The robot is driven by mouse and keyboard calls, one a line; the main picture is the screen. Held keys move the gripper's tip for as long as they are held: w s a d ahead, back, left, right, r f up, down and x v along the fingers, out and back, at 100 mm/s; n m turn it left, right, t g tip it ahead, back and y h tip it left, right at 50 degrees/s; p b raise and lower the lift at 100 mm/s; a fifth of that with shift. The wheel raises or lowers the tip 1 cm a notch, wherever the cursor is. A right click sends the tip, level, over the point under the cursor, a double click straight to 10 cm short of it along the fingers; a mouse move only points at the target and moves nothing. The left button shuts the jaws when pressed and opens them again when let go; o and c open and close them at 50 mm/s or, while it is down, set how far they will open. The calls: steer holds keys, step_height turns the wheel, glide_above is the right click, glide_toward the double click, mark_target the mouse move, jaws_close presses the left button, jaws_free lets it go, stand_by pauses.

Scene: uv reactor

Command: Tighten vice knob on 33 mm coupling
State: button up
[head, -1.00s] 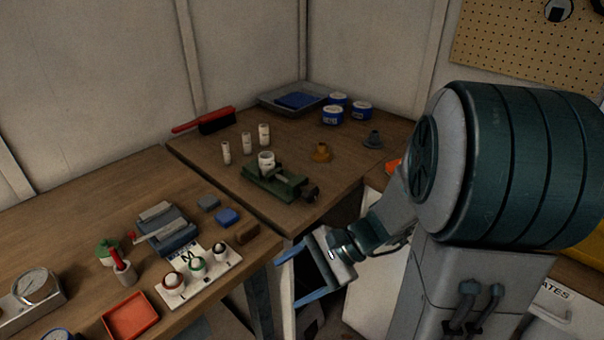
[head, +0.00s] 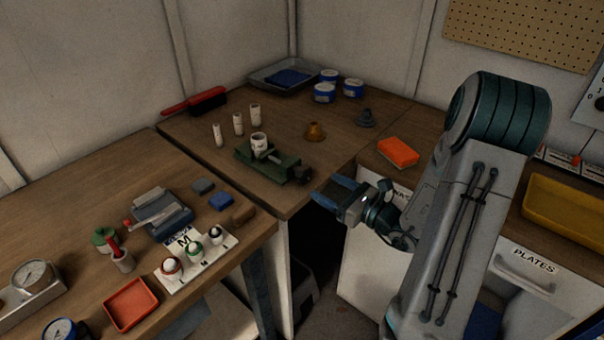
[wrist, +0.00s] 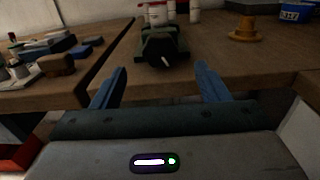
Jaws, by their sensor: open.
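The green vice (head: 268,165) stands on the back wooden bench near its front edge. A white coupling (head: 259,143) sits upright at the vice. The dark vice knob (head: 301,174) is at the vice's right end in the head view. In the wrist view the knob (wrist: 163,60) faces me, ahead and between my fingers, with the vice (wrist: 160,38) behind it. My gripper (head: 326,189) is open and empty, with blue fingers pointing toward the knob. It is apart from the knob, just off the bench's front edge. In the wrist view my gripper (wrist: 160,78) straddles empty space.
Several white cylinders (head: 238,124) stand behind the vice. Blue-and-white tins (head: 325,93) are at the back. An orange sponge (head: 398,152) lies on the right counter.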

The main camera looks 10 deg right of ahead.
mark_target(307, 175)
steer(key=x, duration=0.8)
steer(key=shift+w+a+p, duration=0.1)
steer(key=shift+p, duration=0.3)
steer(key=c, duration=1)
